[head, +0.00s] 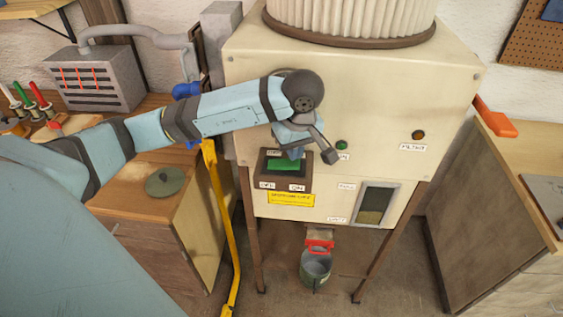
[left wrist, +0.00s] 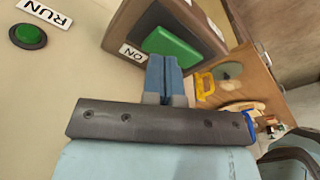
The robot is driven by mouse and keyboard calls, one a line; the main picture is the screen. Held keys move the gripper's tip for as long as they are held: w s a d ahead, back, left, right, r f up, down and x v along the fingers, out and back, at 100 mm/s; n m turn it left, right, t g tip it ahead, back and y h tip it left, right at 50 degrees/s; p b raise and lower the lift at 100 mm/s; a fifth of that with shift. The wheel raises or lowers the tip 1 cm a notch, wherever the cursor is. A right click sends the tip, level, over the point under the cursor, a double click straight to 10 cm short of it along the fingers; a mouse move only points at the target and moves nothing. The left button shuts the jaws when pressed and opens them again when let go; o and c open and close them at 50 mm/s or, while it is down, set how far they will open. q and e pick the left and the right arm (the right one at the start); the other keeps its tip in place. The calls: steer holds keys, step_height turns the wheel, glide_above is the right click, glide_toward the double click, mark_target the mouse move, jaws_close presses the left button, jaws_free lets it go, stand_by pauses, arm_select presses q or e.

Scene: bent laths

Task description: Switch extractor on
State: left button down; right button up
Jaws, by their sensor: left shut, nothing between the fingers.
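The extractor (head: 440,75) is a cream cabinet on legs with a pleated filter (head: 350,15) on top. A dark switch box (head: 263,172) on its front holds a green button (head: 284,165), also in the left wrist view (left wrist: 172,47) beside an ON label (left wrist: 131,52). My left gripper (head: 296,153) is shut and empty, its blue fingertips (left wrist: 162,60) pointing at the green button. They overlap its edge in the picture; I cannot tell whether they touch. A green RUN lamp (left wrist: 28,36) sits beside the box and looks dull. My right gripper is not in view.
An amber lamp (head: 418,135) and a small window (head: 376,204) are on the cabinet front. A yellow pipe (head: 222,230) and a wooden bench (head: 150,220) stand left; another bench (head: 520,160) stands right.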

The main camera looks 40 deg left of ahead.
arm_select(q)
steer(key=shift+f+b, duration=1.1)
steer(key=shift+f, duration=0.1)
stand_by(0.4)
steer(key=shift+r+p, duration=1.45)
steer(key=shift+r, duration=2.1)
